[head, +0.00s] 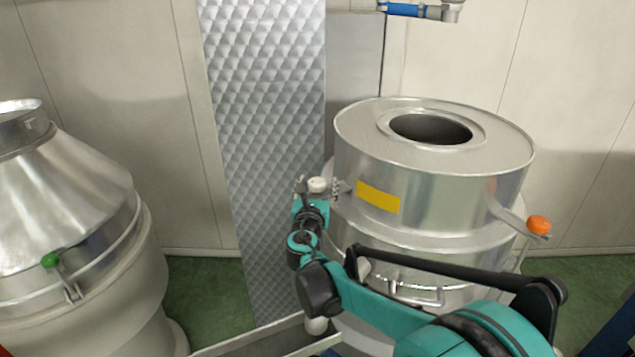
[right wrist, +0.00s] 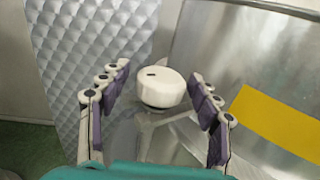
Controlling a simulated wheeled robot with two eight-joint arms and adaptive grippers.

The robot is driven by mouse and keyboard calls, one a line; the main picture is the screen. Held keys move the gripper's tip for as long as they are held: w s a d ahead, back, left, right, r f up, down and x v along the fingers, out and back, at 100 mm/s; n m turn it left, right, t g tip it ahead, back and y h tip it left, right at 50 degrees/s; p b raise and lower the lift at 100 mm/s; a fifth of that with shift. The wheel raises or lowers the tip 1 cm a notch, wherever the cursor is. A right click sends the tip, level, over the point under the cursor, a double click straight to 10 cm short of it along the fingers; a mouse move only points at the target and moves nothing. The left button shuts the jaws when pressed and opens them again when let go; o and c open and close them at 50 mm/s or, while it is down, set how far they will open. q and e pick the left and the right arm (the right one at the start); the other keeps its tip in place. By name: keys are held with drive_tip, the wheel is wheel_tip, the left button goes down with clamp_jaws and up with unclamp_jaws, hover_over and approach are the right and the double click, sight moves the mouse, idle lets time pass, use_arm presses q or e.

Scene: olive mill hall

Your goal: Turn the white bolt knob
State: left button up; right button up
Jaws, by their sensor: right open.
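The white bolt knob (head: 317,185) sits at the left side of the steel drum (head: 440,215). In the right wrist view the knob (right wrist: 160,88) is a round white cap with a small dark mark on top, on a metal bracket. My right gripper (head: 319,185) is at the knob. In the right wrist view its open fingers (right wrist: 162,80) stand to the left and right of the knob, with a visible gap on each side. The left gripper is not in view.
A yellow label (head: 378,196) is on the drum, close right of the knob. An orange knob (head: 538,225) sticks out at the drum's right. A quilted metal panel (head: 265,130) stands behind. A second steel vessel with a green knob (head: 50,260) stands left.

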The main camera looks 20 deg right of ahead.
drive_tip(key=shift+s+a+r, duration=0.1)
drive_tip(key=shift+s+r, duration=0.1)
drive_tip(key=shift+w+f, duration=0.1)
drive_tip(key=shift+w, duration=0.05)
drive_tip(key=c, duration=1.2)
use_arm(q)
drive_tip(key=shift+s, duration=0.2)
